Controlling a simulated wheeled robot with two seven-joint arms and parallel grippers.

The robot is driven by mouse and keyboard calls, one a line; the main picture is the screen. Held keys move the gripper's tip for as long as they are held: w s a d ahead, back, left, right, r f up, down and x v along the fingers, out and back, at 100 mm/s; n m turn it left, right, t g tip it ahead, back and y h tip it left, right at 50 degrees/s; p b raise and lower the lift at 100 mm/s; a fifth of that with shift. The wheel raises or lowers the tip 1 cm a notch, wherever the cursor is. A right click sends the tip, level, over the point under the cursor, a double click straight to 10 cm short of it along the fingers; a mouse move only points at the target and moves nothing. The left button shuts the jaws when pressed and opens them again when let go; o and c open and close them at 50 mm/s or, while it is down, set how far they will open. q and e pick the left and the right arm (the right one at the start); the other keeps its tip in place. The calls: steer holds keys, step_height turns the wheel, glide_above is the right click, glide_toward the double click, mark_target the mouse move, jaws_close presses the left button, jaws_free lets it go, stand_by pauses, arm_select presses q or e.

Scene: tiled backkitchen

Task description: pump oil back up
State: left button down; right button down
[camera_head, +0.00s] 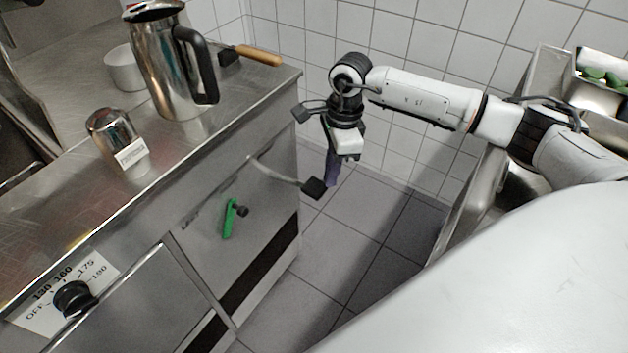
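The steel cabinet unit (190,195) stands at the left. A bent grey lever (280,175) with a black grip (313,187) sticks out from its front. A green handle (228,218) hangs on the front panel, with a small dark knob beside it. My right gripper (332,165) hangs pointing down, just right of the cabinet's corner, close to the black grip in the picture. I cannot tell whether it touches the grip, and its finger opening is not clear. My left gripper is out of view. No oil is visible.
A temperature knob (74,298) is at lower left. Tiled floor (350,235) is clear; a steel counter (468,200) stands right.

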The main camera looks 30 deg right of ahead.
step_height(320, 180, up, 9)
steer(key=d, duration=0.1)
steer(key=shift+s+d+f, duration=0.15)
steer(key=shift+s+f, duration=0.05)
steer(key=shift+s, duration=0.1)
